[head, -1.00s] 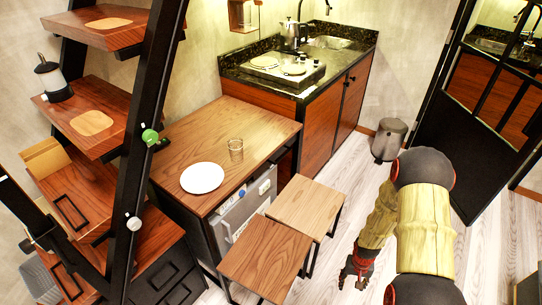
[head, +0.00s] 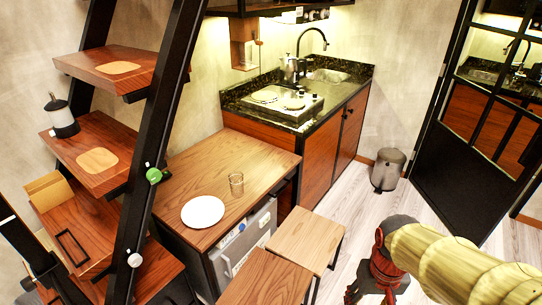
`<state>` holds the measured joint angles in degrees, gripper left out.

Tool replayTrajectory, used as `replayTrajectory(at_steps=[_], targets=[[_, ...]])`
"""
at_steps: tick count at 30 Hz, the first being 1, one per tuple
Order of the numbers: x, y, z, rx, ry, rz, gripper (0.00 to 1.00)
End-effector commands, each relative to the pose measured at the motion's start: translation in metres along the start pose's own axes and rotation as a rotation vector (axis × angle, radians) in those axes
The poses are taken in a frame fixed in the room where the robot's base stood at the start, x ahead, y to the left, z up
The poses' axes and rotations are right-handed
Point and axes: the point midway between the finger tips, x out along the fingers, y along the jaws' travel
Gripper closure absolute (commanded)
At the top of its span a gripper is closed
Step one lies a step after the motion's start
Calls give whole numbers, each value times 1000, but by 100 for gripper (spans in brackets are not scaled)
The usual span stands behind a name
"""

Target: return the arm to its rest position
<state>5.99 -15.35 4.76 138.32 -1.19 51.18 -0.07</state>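My gripper (head: 372,292) shows at the bottom of the head view, right of the stools, at the end of my yellow-sleeved arm. It is dark and red and partly cut off by the lower frame edge. Its fingers are too small and too hidden to tell whether they are open or shut. Nothing is visibly held. The arm is bent and reaches in from the lower right corner, above the pale wood floor.
A trash bin (head: 388,169) stands behind. Floor (head: 350,205) is clear between stools and bin.

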Motion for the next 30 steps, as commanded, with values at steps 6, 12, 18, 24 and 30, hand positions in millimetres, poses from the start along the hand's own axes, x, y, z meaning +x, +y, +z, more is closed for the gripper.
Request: replayTrajectory(at_steps=[6,12,18,24,30], targets=[[-67,-15,16,-24,202,-19,50],[-123,-23,25,-55,380,-29,50],[-151,-28,30,-76,468,-37,50],[-155,-29,31,-80,476,-38,50],[-155,-29,31,-80,476,-38,50]])
